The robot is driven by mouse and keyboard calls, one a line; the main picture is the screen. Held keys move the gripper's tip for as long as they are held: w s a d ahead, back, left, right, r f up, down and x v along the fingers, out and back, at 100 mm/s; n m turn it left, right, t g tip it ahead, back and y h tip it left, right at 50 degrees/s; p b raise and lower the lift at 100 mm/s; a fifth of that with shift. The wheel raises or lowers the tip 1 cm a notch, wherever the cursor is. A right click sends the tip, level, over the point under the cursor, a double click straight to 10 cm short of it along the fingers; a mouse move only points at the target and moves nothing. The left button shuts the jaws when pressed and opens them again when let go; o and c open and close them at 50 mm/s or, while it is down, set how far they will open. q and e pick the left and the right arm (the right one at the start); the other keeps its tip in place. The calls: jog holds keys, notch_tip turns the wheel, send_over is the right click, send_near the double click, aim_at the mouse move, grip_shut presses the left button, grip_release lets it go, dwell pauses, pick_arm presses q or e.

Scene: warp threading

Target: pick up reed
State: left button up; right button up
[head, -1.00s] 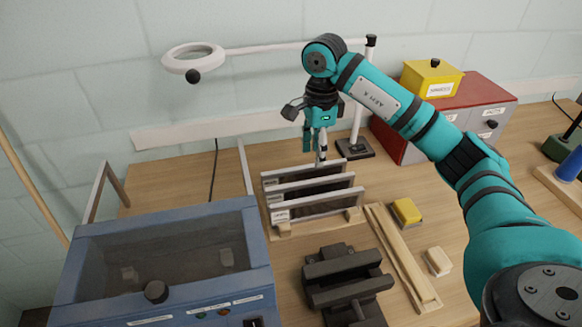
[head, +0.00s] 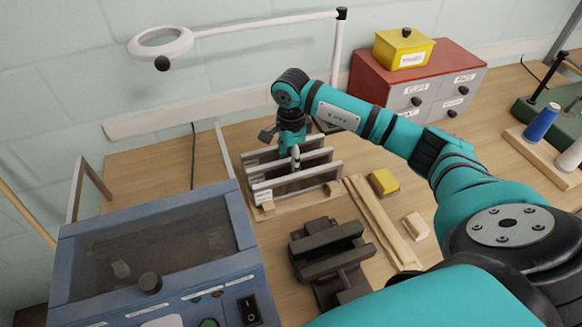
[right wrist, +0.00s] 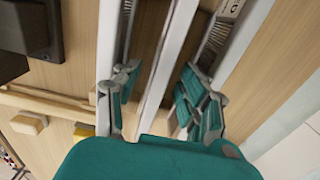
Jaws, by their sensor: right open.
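Several reeds stand upright in a row in a wooden rack (head: 268,206); each is a dark comb strip with a pale grey rail along its top. The front reed (head: 312,171) is nearest me, and the middle reed (head: 319,155) stands behind it. My right gripper (head: 295,162) points down into the rack among the reeds. In the right wrist view, its open fingers (right wrist: 160,88) lie either side of one pale rail (right wrist: 180,45), with gaps visible on both sides. The fingertips reach near the neighbouring rails; contact is unclear. My left gripper is out of view.
A blue box with a clear lid (head: 150,235) stands at left. A dark vise-like block (head: 330,250), wooden strips (head: 380,220) and a yellow block (head: 384,182) lie near the rack. A magnifier lamp (head: 160,42) and red drawer cabinet (head: 420,85) are behind.

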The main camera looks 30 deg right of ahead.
notch_tip(320, 180, down, 5)
jog(key=shift+f+p, duration=0.1)
jog(key=shift+p, duration=0.35)
grip_shut()
